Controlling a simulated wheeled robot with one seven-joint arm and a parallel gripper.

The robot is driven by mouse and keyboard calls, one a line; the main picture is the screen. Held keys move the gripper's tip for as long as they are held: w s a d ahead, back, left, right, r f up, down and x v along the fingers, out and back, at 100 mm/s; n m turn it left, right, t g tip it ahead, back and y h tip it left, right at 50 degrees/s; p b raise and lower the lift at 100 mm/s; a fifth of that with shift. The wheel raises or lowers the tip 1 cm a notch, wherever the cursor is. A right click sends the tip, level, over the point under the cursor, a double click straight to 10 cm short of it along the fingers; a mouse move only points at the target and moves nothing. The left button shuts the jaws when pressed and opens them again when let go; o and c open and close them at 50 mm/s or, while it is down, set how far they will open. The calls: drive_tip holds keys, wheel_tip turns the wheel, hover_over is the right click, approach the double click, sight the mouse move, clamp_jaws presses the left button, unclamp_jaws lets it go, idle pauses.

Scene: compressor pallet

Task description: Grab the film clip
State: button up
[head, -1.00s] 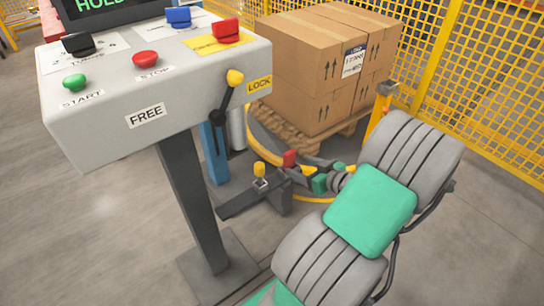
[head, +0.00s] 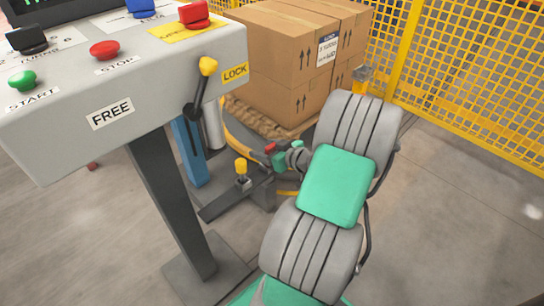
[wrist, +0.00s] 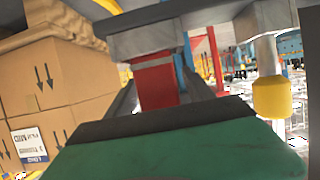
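A small red block, apparently the film clip (head: 270,148), shows low in front of the pallet in the head view, beside a yellow-topped post (head: 241,167). My gripper (head: 279,158), with green parts, is right by the red block. In the wrist view, which is upside down, the red block (wrist: 157,85) lies straight ahead beyond a large green part with a dark edge. A grey part (wrist: 190,22) is above it, and the yellow knob (wrist: 272,97) is to the right. The fingertips are not clear, so their opening and any contact with the block are hidden.
A grey control console (head: 120,90) with buttons and a yellow-knobbed lever (head: 203,85) stands at left on a post. Stacked cartons (head: 285,60) sit on a pallet behind. Yellow mesh fencing (head: 470,100) closes the back right. The floor at right is clear.

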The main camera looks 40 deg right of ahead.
clamp_jaws()
idle(0.4)
drive_tip(key=shift+r, duration=0.1)
